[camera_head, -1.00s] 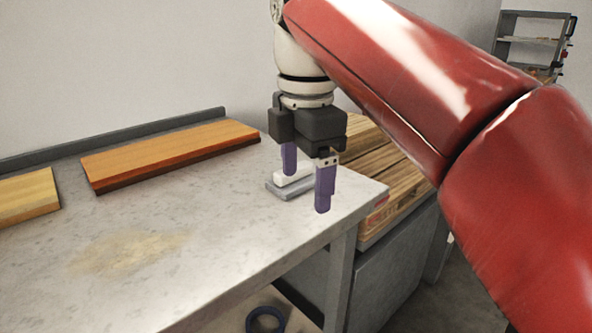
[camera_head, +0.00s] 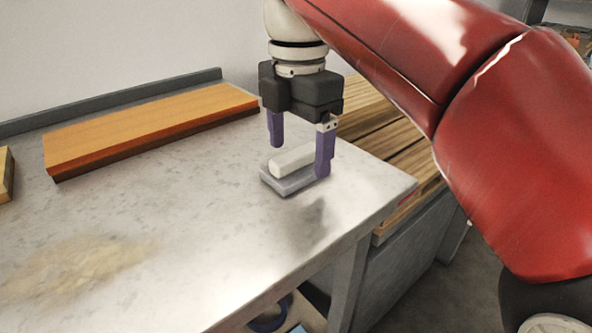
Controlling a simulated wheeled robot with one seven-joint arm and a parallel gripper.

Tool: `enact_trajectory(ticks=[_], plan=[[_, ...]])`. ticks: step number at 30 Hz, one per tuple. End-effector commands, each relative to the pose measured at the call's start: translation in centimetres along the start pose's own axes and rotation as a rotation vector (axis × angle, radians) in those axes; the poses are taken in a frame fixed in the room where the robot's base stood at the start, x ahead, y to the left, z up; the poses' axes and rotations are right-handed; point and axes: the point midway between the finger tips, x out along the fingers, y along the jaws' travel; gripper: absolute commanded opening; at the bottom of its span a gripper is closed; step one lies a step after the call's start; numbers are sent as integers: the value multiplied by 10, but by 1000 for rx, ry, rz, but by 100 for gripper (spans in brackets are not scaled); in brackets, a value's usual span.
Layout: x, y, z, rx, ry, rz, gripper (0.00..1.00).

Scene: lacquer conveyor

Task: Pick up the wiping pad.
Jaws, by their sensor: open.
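The wiping pad (camera_head: 283,184) is a grey flat base with a white block-shaped handle on top. It lies on the light stone-like worktop near its right end. My gripper (camera_head: 299,160) points down over the pad, with its two purple fingers apart and nothing held. The left finger is on the far side of the white handle, and the right finger is at the pad's right end, in front of part of it. I cannot tell whether either finger touches the pad.
An orange-brown wooden board (camera_head: 150,130) lies along the back of the worktop (camera_head: 200,240), by a grey back ledge. A pale stain (camera_head: 75,268) marks the worktop at left. Slatted wood (camera_head: 385,135) sits beyond the right end. A blue ring (camera_head: 270,318) shows below.

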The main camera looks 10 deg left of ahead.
Motion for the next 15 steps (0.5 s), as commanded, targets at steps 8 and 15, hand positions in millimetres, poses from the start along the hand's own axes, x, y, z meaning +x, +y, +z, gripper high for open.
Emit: enact_trajectory(ticks=[8, 15], plan=[[22, 0, 0, 0, 0, 0, 80], [22, 0, 0, 0, 0, 0, 70]])
